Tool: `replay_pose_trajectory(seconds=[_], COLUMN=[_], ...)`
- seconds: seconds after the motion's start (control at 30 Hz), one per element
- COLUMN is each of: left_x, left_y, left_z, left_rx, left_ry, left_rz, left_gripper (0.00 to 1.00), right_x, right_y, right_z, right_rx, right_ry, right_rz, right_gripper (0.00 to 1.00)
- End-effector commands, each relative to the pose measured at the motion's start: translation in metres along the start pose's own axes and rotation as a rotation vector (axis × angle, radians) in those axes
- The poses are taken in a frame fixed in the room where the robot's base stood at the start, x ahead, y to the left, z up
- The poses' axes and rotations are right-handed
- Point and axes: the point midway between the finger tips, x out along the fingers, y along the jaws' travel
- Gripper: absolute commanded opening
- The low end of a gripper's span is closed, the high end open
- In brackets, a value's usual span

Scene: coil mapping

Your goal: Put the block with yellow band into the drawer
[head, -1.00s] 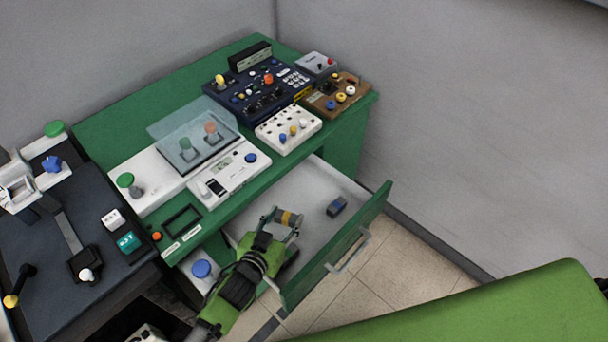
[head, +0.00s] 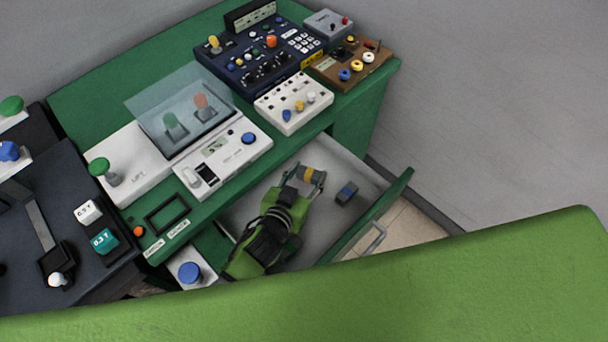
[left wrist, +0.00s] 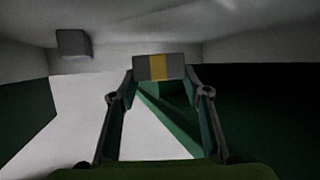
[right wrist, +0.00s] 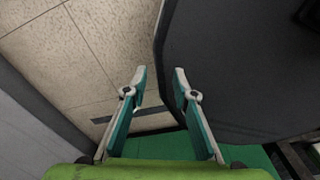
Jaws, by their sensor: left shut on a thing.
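The block with a yellow band (head: 311,175) is grey with a yellow stripe across its middle. It also shows in the left wrist view (left wrist: 142,67), held between the fingertips. My left gripper (head: 308,180) is shut on it, over the inside of the open drawer (head: 325,225). I cannot tell whether the block touches the drawer floor. The drawer is pulled out from the green desk and has a green front with a pale handle. My right gripper (right wrist: 160,76) is open and empty, away from the drawer above a tiled floor and beside a dark surface.
Bare drawer floor surrounds the blue-banded block.

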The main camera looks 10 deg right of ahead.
Motion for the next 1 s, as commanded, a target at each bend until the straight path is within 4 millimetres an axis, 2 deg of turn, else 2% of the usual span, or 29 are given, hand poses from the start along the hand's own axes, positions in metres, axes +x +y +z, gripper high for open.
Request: replay_pose_trajectory(seconds=[0.03, 0.3, 0.8, 0.83, 0.87, 0.9, 1.0], left_x=[0.002, 0.001, 0.005, 0.005, 0.005, 0.005, 0.005], left_y=[0.002, 0.003, 0.002, 0.002, 0.002, 0.002, 0.002], left_z=[0.005, 0.003, 0.013, 0.014, 0.014, 0.014, 0.014], left_rx=[0.0, 0.0, 0.0, 0.0, 0.0, 0.0, 0.0], left_ry=[0.003, 0.003, 0.004, 0.003, 0.003, 0.003, 0.002], left_rz=[0.002, 0.001, 0.001, 0.001, 0.001, 0.001, 0.001], left_gripper=[0.2, 0.2, 0.2, 0.49, 0.57, 0.61, 0.61], right_x=[0.007, 0.005, 0.013, 0.013, 0.013, 0.013, 0.013], right_y=[-0.004, -0.009, 0.0, 0.0, 0.0, 0.0, 0.0], right_z=[-0.002, -0.028, -0.016, -0.016, -0.016, -0.016, -0.016], right_rx=[0.001, 0.002, -0.002, -0.002, -0.002, -0.002, -0.002], right_ry=[0.003, 0.039, 0.023, 0.023, 0.023, 0.023, 0.022], right_rz=[-0.004, -0.01, 0.0, 0.0, 0.001, 0.001, 0.001], right_gripper=[0.26, 0.26, 0.26, 0.26, 0.26, 0.26, 0.26])
